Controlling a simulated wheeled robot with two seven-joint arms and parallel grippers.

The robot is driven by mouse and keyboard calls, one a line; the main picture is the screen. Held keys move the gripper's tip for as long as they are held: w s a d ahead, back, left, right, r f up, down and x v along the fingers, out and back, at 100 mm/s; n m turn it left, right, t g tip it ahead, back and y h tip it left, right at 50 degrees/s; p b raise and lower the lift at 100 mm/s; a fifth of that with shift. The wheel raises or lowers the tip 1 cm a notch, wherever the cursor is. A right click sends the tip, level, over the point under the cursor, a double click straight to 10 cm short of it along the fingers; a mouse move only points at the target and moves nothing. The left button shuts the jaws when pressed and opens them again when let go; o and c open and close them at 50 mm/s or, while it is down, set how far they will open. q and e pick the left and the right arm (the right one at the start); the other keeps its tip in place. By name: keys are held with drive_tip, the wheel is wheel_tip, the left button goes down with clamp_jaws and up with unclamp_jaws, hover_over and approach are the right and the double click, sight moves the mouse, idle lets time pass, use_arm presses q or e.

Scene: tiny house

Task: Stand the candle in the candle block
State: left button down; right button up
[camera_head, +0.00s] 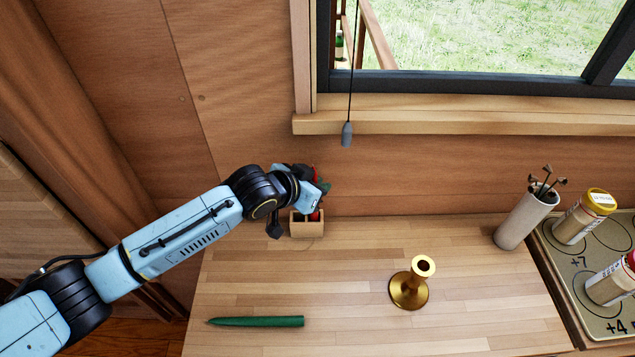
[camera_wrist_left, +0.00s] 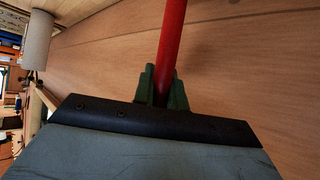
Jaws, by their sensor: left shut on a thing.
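My left gripper (camera_head: 322,188) is shut on a red candle (camera_wrist_left: 173,35), which also shows beside the fingers in the head view (camera_head: 316,214). In the left wrist view the candle stands out from between the green fingertips (camera_wrist_left: 162,88). The light wooden candle block (camera_head: 307,230) stands on the counter by the back wall, directly below the gripper. It has openings in its top. The candle's lower end shows at the right opening; I cannot tell how deep it sits or whether it touches. The gripper hides most of the candle in the head view.
A green candle (camera_head: 255,321) lies at the counter's front left. A brass candlestick (camera_head: 409,289) stands right of centre. A pale cup with dark sticks (camera_head: 524,220) and jars (camera_head: 584,217) are at the right. A cord pull (camera_head: 347,134) hangs near the window sill (camera_head: 460,114).

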use_arm(q)
drive_tip(key=shift+f, duration=0.25)
drive_tip(key=c, duration=1.3)
unclamp_jaws()
drive_tip(key=shift+c, duration=0.2)
drive_tip(key=shift+r, duration=0.1)
drive_tip(key=shift+w+a, duration=0.1)
drive_tip(key=p+v, duration=0.1)
drive_tip(key=v, duration=1.2)
drive_tip(key=shift+s+p, duration=0.35)
drive_tip(key=shift+s, duration=0.05)
